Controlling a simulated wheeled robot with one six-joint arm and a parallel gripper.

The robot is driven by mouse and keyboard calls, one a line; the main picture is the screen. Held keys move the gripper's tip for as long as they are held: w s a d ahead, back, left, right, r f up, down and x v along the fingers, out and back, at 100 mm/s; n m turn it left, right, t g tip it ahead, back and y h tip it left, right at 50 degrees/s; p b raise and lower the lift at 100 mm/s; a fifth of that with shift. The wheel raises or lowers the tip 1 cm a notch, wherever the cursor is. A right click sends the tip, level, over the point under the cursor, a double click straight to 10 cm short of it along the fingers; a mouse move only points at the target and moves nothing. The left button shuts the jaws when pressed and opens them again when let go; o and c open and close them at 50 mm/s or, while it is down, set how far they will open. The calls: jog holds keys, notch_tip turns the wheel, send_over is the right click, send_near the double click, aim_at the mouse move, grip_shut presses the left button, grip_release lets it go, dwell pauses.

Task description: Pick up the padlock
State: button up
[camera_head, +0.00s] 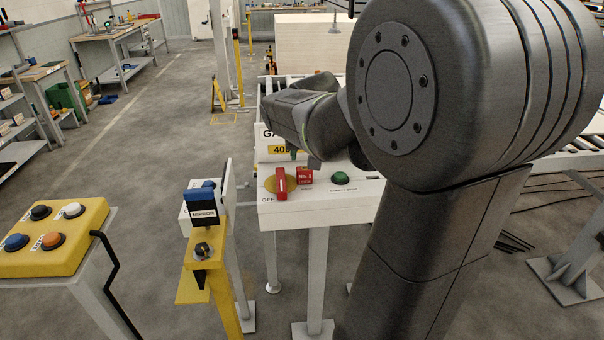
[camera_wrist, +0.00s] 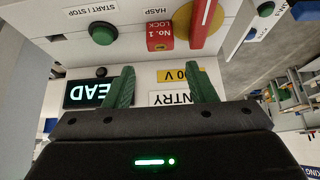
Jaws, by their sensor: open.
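The padlock (camera_wrist: 165,36) is a red block marked "No. 1 LOCK", in the upper middle of the wrist view, beside a HASP label. It also shows in the head view as a small red block (camera_head: 304,175) on the white control panel. A red switch handle (camera_head: 281,184) on a yellow disc stands next to it. My gripper (camera_wrist: 159,72) is open, with two green fingers apart and nothing between them. The padlock lies beyond the fingertips, apart from them. In the head view my arm hides part of the panel, and the fingers do not show clearly.
A green START/STOP button (camera_head: 340,178) sits right of the padlock on the panel. A yellow post with a blue-topped device (camera_head: 203,205) and a yellow button box (camera_head: 50,235) stand to the left.

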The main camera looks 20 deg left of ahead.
aim_at(305, 169)
jog(key=x, duration=0.6)
jog(key=shift+f, duration=0.2)
jog(key=shift+p+x, duration=0.75)
jog(key=shift+x, duration=2)
jog(key=shift+a, duration=0.1)
